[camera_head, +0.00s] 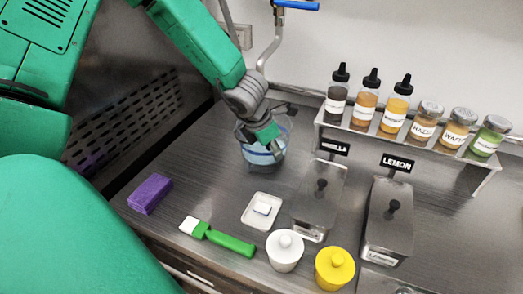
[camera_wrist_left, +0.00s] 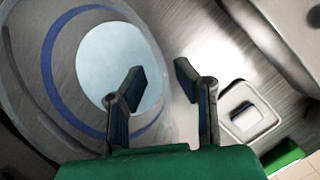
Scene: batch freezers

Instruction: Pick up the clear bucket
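The clear bucket (camera_head: 248,154), see-through with a blue band, stands on the metal counter at the back, below the tap. My left gripper (camera_head: 273,147) reaches down at the bucket's right side and hides part of it. In the left wrist view the bucket (camera_wrist_left: 45,75) fills the left side, with a pale round patch inside. There my left gripper (camera_wrist_left: 160,72) is open, one finger over the bucket and the other beside its right wall. I cannot tell whether either finger touches the wall. My right gripper is not in view.
A purple block (camera_head: 150,194), a green-handled scraper (camera_head: 218,236) and a white dish (camera_head: 262,211) lie in front. Metal lidded containers (camera_head: 318,200) stand to the right, below a bottle rack (camera_head: 400,143).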

